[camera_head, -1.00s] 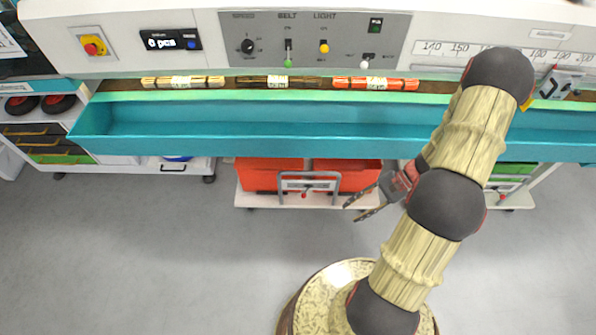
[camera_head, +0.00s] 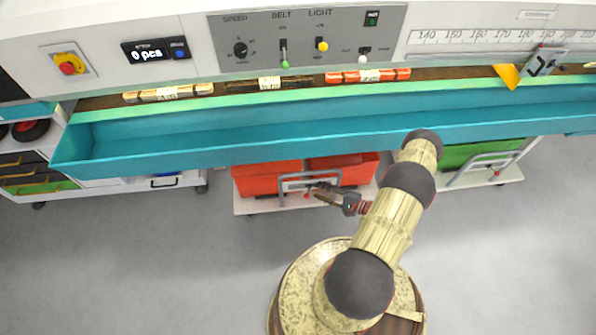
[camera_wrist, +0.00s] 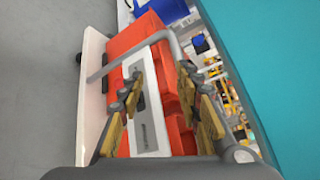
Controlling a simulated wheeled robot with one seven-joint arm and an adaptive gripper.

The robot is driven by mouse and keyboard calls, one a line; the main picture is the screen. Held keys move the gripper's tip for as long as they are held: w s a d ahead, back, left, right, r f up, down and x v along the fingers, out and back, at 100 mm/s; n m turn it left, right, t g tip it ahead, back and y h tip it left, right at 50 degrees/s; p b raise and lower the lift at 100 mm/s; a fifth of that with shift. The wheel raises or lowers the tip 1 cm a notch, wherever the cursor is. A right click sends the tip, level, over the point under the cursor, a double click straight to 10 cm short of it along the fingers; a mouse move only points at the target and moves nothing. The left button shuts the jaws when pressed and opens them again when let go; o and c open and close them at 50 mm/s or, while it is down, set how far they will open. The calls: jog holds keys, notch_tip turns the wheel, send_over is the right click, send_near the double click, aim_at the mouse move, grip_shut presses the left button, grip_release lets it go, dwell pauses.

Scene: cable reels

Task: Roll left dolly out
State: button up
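The left dolly (camera_head: 255,206) is a low white platform with red crates (camera_head: 262,180) on it, under the teal trough. Its grey tubular handle (camera_head: 298,179) faces me, with a small white panel and a red knob. My gripper (camera_head: 322,192) is in front of the handle at its right half. In the wrist view my gripper (camera_wrist: 162,84) is open, its two fingers spread. I cannot tell whether a finger touches the handle.
A second dolly (camera_head: 500,176) with green crates (camera_head: 470,152) stands to the right. A white drawer cart (camera_head: 110,190) is at the left. The teal trough (camera_head: 250,128) of the machine overhangs the dollies. The grey floor (camera_head: 150,260) in front is clear.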

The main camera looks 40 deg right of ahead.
aim_at(311, 173)
jog(key=w+n, duration=0.1)
jog(key=w, duration=0.2)
jog(key=w+d+t+h+b, duration=0.1)
jog(key=w, duration=0.2)
jog(key=w+d+n+h+b, duration=0.1)
jog(key=w, duration=0.3)
jog(key=shift+r+n, duration=0.25)
jog(key=shift+n, duration=0.05)
jog(key=shift+c, duration=0.4)
jog(key=c, duration=0.7)
grip_shut()
